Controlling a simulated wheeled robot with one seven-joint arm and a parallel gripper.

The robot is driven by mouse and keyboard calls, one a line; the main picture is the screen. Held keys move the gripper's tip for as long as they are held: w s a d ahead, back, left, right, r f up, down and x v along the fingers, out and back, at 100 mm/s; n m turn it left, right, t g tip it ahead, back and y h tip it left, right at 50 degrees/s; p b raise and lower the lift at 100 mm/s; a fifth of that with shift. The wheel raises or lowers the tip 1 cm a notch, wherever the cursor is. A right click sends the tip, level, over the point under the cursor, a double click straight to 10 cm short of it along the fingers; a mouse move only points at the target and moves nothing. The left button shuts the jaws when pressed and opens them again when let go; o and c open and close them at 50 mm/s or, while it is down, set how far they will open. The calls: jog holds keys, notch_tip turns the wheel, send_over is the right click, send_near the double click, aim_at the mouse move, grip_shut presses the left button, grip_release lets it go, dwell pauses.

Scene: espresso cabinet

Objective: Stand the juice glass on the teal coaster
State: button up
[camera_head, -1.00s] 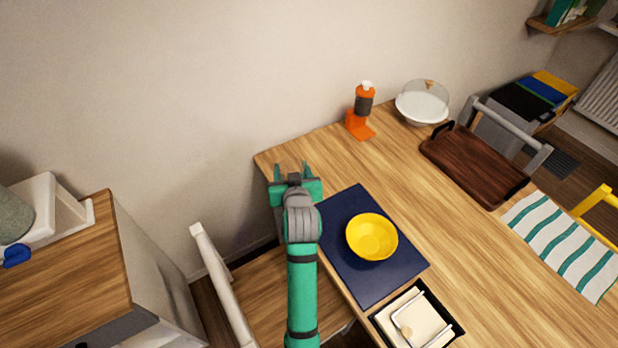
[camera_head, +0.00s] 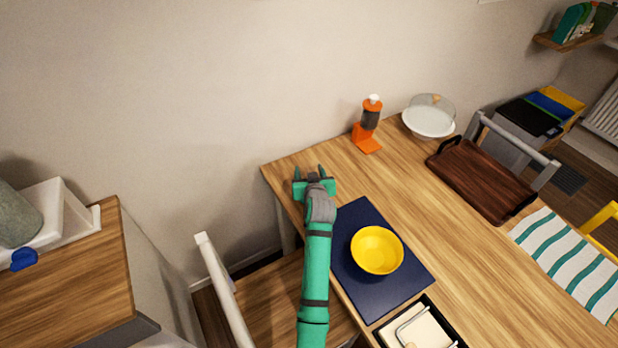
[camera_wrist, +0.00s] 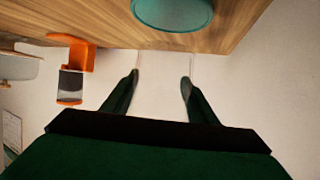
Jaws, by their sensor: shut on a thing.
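My gripper (camera_head: 309,171) is over the far left corner of the wooden table, and its fingers also show in the wrist view (camera_wrist: 159,82). It is shut on a clear juice glass (camera_wrist: 162,64), seen only as faint edges between the fingers. I cannot make out the glass in the head view. The teal coaster (camera_wrist: 173,12) lies on the table at the top edge of the wrist view, partly cut off. The glass appears apart from it; the exact gap is unclear. I cannot make out the coaster in the head view.
An orange dispenser (camera_head: 367,127) stands right of my gripper, also in the wrist view (camera_wrist: 73,68). A yellow bowl (camera_head: 377,250) sits on a navy mat (camera_head: 362,299). A domed stand (camera_head: 428,122) and dark tray (camera_head: 482,181) are farther right. A chair (camera_head: 222,276) is at the near left.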

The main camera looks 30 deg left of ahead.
jog(key=shift+w+f, duration=0.2)
jog(key=shift+f, duration=1.45)
jog(key=shift+f, duration=0.2)
jog(key=o, duration=1.2)
jog(key=shift+r, duration=0.15)
jog(key=v, duration=1.2)
jog(key=shift+s, duration=0.1)
